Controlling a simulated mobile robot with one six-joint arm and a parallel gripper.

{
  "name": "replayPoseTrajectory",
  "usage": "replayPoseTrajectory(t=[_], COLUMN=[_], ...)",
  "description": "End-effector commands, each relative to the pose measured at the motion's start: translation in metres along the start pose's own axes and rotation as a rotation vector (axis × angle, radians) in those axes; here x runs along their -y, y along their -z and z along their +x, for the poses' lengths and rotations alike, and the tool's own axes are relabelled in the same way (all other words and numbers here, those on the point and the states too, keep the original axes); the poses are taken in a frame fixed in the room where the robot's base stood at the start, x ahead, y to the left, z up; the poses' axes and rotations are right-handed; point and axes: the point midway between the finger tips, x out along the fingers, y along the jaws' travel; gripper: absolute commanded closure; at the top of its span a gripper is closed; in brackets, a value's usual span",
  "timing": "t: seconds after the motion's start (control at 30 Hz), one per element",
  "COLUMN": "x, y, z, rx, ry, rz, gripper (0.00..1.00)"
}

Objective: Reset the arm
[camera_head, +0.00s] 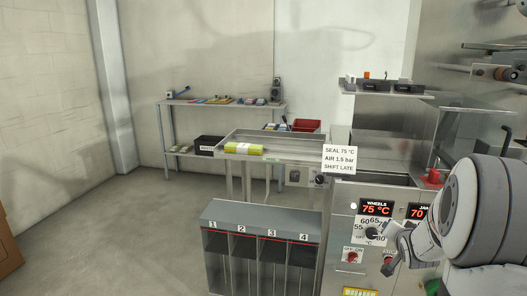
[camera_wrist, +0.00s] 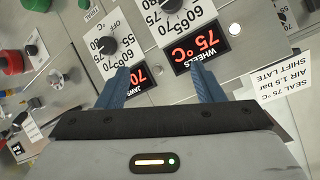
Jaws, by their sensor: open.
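My arm (camera_head: 478,210) reaches in from the right in the head view, in front of the machine's control panel. My gripper (camera_head: 388,236) is close to the WHEELS dial (camera_head: 372,233); the exact gap is unclear there. In the wrist view, the two blue fingers of my gripper (camera_wrist: 162,84) are spread apart with nothing between them. They point toward the panel (camera_wrist: 162,95). The WHEELS display (camera_wrist: 195,48) reads 75 °C and appears upside down. The WHEELS knob (camera_wrist: 172,5) is beyond the fingertips at the top edge. The JAWS display (camera_wrist: 139,78) is partly covered by the left finger.
A sign (camera_head: 339,159) reads SEAL 75 °C, AIR 1.5 bar, SHIFT LATE. A numbered bin unit (camera_head: 262,216) stands left of the panel. A yellow pack (camera_head: 243,149) lies on the metal tray (camera_head: 290,143). A red button (camera_wrist: 11,62) is on the panel.

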Motion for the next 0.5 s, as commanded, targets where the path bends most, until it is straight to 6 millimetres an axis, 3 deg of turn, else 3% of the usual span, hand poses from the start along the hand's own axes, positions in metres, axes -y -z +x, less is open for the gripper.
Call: replayPoseTrajectory(t=[0.03, 0.2, 0.33, 0.5], x=[0.026, 0.070, 0.095, 0.110], y=[0.007, -0.015, -0.039, -0.072], z=[-0.030, -0.117, -0.192, -0.289], rx=[0.049, 0.263, 0.447, 0.686], ry=[-0.020, -0.089, -0.099, -0.061], rz=[-0.054, -0.230, -0.367, -0.537], gripper=[0.39, 0.39, 0.39, 0.39])
